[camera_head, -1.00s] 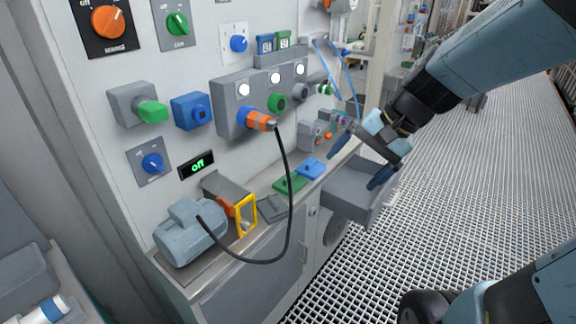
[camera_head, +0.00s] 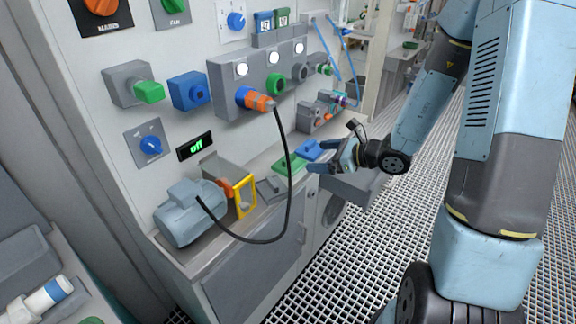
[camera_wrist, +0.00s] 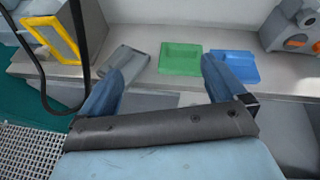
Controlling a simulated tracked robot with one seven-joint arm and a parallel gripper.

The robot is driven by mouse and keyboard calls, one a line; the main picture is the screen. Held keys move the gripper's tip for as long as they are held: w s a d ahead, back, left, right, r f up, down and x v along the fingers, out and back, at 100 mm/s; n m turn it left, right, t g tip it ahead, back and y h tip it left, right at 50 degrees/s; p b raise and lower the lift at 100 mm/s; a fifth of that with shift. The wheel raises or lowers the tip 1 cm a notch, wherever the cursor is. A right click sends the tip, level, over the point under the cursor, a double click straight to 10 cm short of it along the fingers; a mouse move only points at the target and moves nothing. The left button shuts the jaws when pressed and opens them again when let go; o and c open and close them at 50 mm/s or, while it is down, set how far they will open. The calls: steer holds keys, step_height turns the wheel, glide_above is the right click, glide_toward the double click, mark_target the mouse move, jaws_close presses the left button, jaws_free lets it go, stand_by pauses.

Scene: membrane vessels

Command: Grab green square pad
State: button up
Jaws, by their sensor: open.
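The green square pad (camera_head: 289,164) lies on the grey counter, between a grey pad and a blue pad. In the wrist view the green pad (camera_wrist: 180,59) sits ahead of my gripper, between the lines of its two blue fingers and nearer the right one. My gripper (camera_head: 319,158) is at the counter's front edge, close to the pads, and it hides part of the blue pad (camera_head: 313,151). In the wrist view my gripper (camera_wrist: 160,80) is open with nothing between its fingers. The grey pad (camera_wrist: 124,60) is partly behind the left finger.
A black cable (camera_head: 289,190) hangs from the orange plug (camera_head: 256,100) in front of the counter's left part. A yellow frame (camera_head: 244,197) and a grey motor (camera_head: 188,211) stand left of the pads. An open grey drawer (camera_head: 352,188) juts out below my gripper.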

step_height(320, 180, down, 4)
steer(key=w+d+m+t, duration=0.1)
steer(key=w+d+m, duration=0.1)
steer(key=m, duration=0.1)
glide_toward(291, 158)
steer(key=shift+h, duration=0.3)
steer(key=x, duration=0.4)
steer(key=shift+s+a+f, duration=0.15)
steer(key=shift+s+a, duration=0.05)
steer(key=shift+s, duration=0.15)
steer(key=shift+w+r+x, duration=0.1)
steer(key=shift+w+x, duration=0.05)
steer(key=shift+x, duration=1.25)
steer(key=shift+w+r+x, duration=0.1)
steer(key=shift+w+x, duration=0.1)
steer(key=shift+x, duration=1.15)
steer(key=shift+d, duration=0.15)
steer(key=c, duration=1.2)
steer(key=shift+o, duration=0.2)
steer(key=shift+r, duration=0.1)
